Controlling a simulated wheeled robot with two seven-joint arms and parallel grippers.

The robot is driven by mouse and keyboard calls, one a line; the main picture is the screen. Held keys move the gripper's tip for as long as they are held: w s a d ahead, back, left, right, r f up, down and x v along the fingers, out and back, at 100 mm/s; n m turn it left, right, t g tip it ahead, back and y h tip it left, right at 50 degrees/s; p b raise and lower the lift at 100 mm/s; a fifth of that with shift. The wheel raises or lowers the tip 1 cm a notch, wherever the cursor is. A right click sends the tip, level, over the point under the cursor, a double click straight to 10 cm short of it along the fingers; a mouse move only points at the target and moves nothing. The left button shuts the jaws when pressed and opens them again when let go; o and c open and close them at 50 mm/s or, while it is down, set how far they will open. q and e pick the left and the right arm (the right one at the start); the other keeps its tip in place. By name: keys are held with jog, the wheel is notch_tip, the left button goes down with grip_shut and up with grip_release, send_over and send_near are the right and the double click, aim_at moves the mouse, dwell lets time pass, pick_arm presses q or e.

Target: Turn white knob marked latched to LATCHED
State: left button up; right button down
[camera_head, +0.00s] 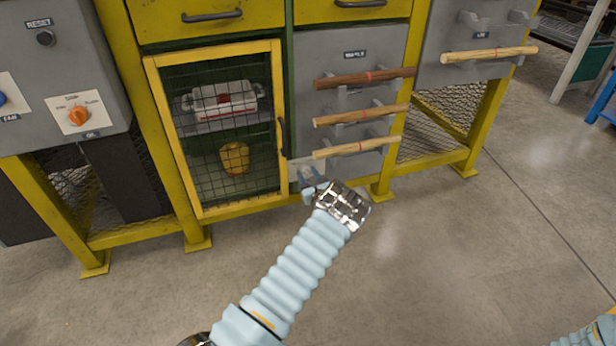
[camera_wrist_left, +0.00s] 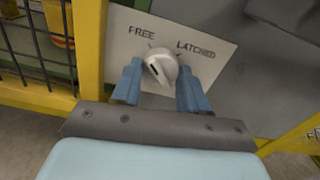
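The white knob (camera_wrist_left: 160,68) sits on a pale plate (camera_wrist_left: 215,38) lettered FREE at left and LATCHED at right. A dark slot shows on the knob's left part; I cannot tell for sure which word it points to. My left gripper (camera_wrist_left: 160,84) is open, with one blue finger on each side of the knob. The fingers look very close to it; I cannot tell whether they touch. In the head view my left gripper (camera_head: 315,190) is at the small plate right of the cage door's lower corner, and the knob is not clear there. My right gripper is out of view.
The yellow-framed mesh door (camera_head: 222,130) stands left of the plate and looks closed. Several wooden bars, one of them the lowest bar (camera_head: 356,147), stick out on brackets above. A grey panel with an orange knob (camera_head: 79,116) is at far left. The floor in front is clear.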

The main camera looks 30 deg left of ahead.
pick_arm(q)
jog(key=shift+c, duration=1.2)
jog(key=shift+m, duration=0.3)
jog(key=m, duration=0.3)
jog(key=shift+m, duration=0.3)
jog(key=m, duration=0.9)
jog(key=shift+p, duration=0.35)
jog(key=m, duration=0.4)
jog(key=shift+s+m, duration=0.1)
jog(key=shift+m, duration=0.2)
